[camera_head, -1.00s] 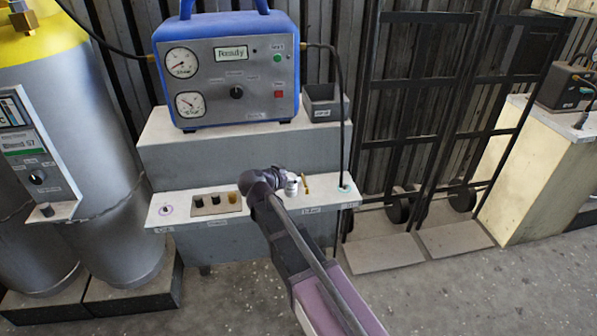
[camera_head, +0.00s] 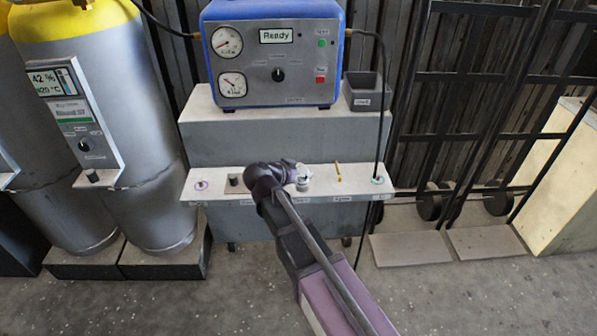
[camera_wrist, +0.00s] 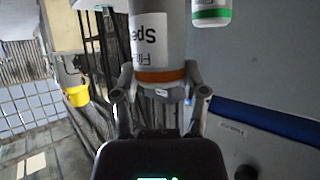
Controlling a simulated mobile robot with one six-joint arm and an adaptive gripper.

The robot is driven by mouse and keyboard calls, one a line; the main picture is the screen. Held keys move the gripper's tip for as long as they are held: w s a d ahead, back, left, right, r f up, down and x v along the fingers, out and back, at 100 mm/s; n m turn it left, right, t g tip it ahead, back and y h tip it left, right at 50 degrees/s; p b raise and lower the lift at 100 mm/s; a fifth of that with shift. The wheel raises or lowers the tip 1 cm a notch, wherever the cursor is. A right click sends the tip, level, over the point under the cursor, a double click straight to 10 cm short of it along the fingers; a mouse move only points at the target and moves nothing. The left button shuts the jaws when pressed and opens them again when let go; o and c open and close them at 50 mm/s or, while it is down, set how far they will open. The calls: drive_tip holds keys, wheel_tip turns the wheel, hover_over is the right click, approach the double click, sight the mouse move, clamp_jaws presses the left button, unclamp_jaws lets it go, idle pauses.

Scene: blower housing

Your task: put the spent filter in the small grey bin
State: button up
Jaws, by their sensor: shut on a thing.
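In the wrist view, my gripper (camera_wrist: 160,80) is shut on the spent filter (camera_wrist: 158,40), a grey cylinder with an upside-down white label and an orange band near the fingers. A second cylinder with a green band (camera_wrist: 211,10) is beside it, apart, cut by the top edge. In the head view, my gripper (camera_head: 266,180) is over the front ledge, and the spent filter cannot be made out there. The small grey bin (camera_head: 362,95) stands on the upper step, right of the blue machine, up and to the right of my gripper. Its inside is dark.
The blue machine (camera_head: 272,60) reads Ready. Grey cylinders (camera_head: 100,120) stand left, black hand trucks (camera_head: 455,120) right.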

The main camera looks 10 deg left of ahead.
idle(0.3)
drive_tip(key=shift+r, duration=0.1)
drive_tip(key=shift+w+r+p, duration=0.1)
drive_tip(key=shift+r+p, duration=0.45)
drive_tip(key=shift+p, duration=0.1)
wheel_tip(320, 180, up, 28)
drive_tip(key=p, duration=2.7)
drive_tip(key=shift+f+p, duration=0.2)
drive_tip(key=shift+p, duration=0.15)
drive_tip(key=shift+w+d, duration=0.1)
